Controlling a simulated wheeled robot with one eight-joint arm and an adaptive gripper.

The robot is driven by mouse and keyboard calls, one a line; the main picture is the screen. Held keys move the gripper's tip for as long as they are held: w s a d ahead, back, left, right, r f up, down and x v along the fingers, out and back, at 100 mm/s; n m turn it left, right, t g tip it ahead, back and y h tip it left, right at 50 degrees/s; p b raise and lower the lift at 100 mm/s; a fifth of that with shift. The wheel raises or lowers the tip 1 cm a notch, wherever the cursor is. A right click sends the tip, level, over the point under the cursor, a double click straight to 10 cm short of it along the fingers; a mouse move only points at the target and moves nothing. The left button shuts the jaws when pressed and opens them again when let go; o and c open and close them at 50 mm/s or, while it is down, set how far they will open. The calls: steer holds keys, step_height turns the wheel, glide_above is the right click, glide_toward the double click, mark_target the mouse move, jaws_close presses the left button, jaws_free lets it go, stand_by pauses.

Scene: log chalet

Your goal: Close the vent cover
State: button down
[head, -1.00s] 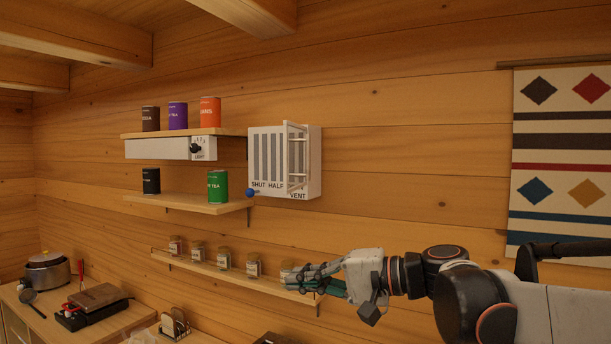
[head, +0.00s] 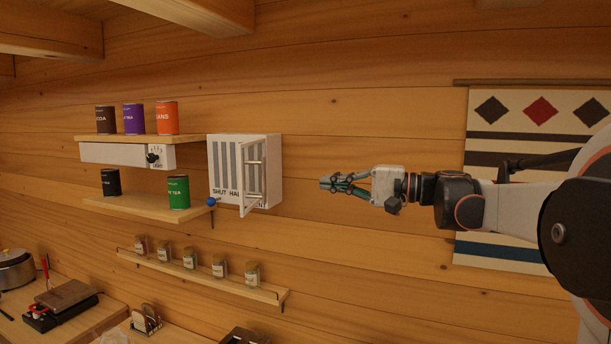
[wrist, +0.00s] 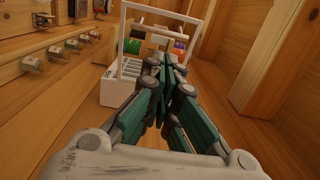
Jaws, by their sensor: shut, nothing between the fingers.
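The vent (head: 230,165) is a white box on the log wall with grey slots and the words SHUT, HALF and VENT, partly hidden. Its white framed cover (head: 244,208) stands out from the front, swung open. A blue knob (head: 211,201) sits at the vent's lower left corner. My gripper (head: 323,182) is shut and empty, to the right of the vent at about its height and apart from it in the head view. In the wrist view my shut fingers (wrist: 168,66) hide part of the vent (wrist: 115,92) and overlap the cover's frame (wrist: 124,35).
Left of the vent, an upper shelf (head: 140,139) and a lower shelf (head: 140,207) hold several tins. A narrow shelf (head: 205,276) with several jars runs below. A patterned hanging (head: 485,145) is on the wall at right. Bare wall lies between vent and hanging.

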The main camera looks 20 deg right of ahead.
mark_target(263, 173)
steer(key=p+x, duration=0.2)
steer(key=x, duration=1)
steer(key=shift+w+a+p, duration=0.2)
steer(key=shift+w+p, duration=0.05)
steer(key=shift+p, duration=0.05)
steer(key=shift+a, duration=0.15)
